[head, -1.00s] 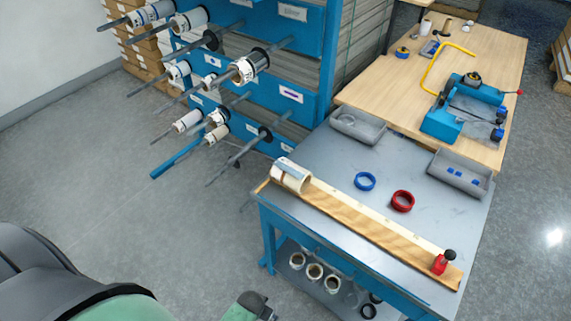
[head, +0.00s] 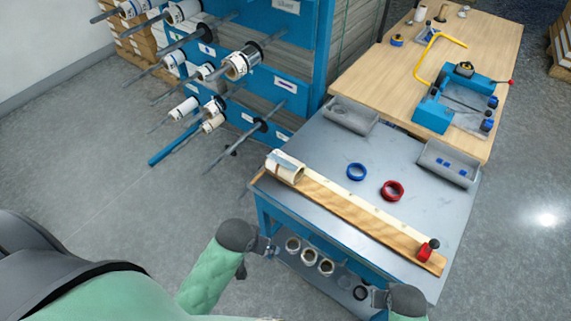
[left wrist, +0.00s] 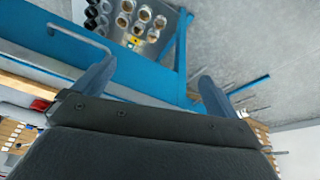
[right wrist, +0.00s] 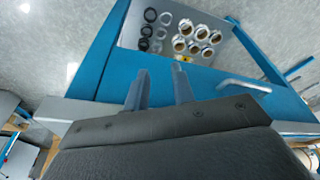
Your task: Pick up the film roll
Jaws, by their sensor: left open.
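A white film roll (head: 286,168) lies on its side at the left end of the wooden board on the grey worktable. More rolls sit on the rack's rods (head: 242,64) and stand on the table's lower shelf (head: 309,256); which one the task means I cannot tell. My left gripper (head: 271,251) is in front of the table's left front, near the lower-shelf rolls; its fingers are wide apart and empty in the left wrist view (left wrist: 155,82). My right gripper (head: 377,296) is at the table's front; its fingers are apart and empty in the right wrist view (right wrist: 160,82).
The wooden board (head: 350,213) runs along the table's front edge, with a red-and-black tool (head: 427,250) at its right end. Blue (head: 356,172) and red (head: 392,190) rings lie behind it. Grey trays (head: 350,116) stand farther back. Rack rods jut out at left; open floor lies below them.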

